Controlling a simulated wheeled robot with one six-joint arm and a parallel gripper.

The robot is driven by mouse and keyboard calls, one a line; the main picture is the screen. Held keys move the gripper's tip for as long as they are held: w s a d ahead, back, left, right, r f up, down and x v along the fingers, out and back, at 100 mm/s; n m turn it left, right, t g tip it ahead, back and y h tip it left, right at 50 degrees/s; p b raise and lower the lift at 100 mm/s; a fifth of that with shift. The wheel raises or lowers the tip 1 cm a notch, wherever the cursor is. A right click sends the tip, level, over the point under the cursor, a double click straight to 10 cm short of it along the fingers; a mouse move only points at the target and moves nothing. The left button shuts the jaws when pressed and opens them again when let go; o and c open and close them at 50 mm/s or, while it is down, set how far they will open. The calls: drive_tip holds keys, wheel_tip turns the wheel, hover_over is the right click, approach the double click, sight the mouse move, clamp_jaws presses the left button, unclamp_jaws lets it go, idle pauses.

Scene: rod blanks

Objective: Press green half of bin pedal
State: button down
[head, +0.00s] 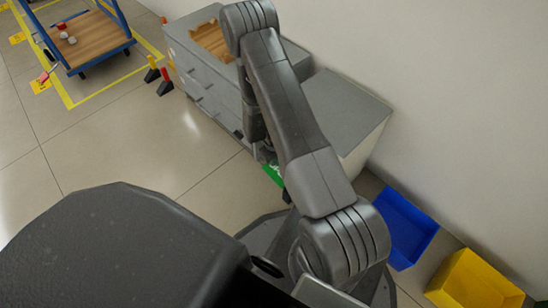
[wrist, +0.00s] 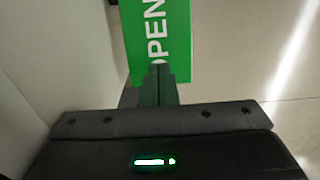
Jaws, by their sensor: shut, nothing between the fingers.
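The green half of the pedal (wrist: 160,35) fills the top centre of the wrist view, with white letters reading "OPEN". In the head view a small piece of the green pedal (head: 273,174) shows beside my arm, at the foot of a pale bin with a grey lid (head: 343,108). My gripper (wrist: 158,72) is shut and empty. Its fingertips overlap the lower edge of the green plate in the wrist view; I cannot tell whether they touch it. In the head view my arm mostly hides the gripper and the pedal's other half.
A grey cabinet (head: 205,75) stands left of the bin along the wall. A blue crate (head: 404,225) and a yellow crate (head: 474,282) are at the right. A blue-framed cart (head: 97,38) stands at the upper left.

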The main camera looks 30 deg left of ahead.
drive_tip(key=shift+s+d+f+b, duration=0.1)
drive_tip(key=shift+d+f+b, duration=0.05)
drive_tip(key=shift+f+b, duration=2.3)
drive_tip(key=shift+p, duration=0.35)
drive_tip(key=shift+r, duration=0.1)
drive_tip(key=shift+r+p, duration=0.4)
drive_tip(key=shift+r, duration=0.15)
drive_tip(key=shift+r+p, duration=2.25)
drive_tip(key=shift+r, duration=1.7)
drive_tip(key=shift+f, duration=0.1)
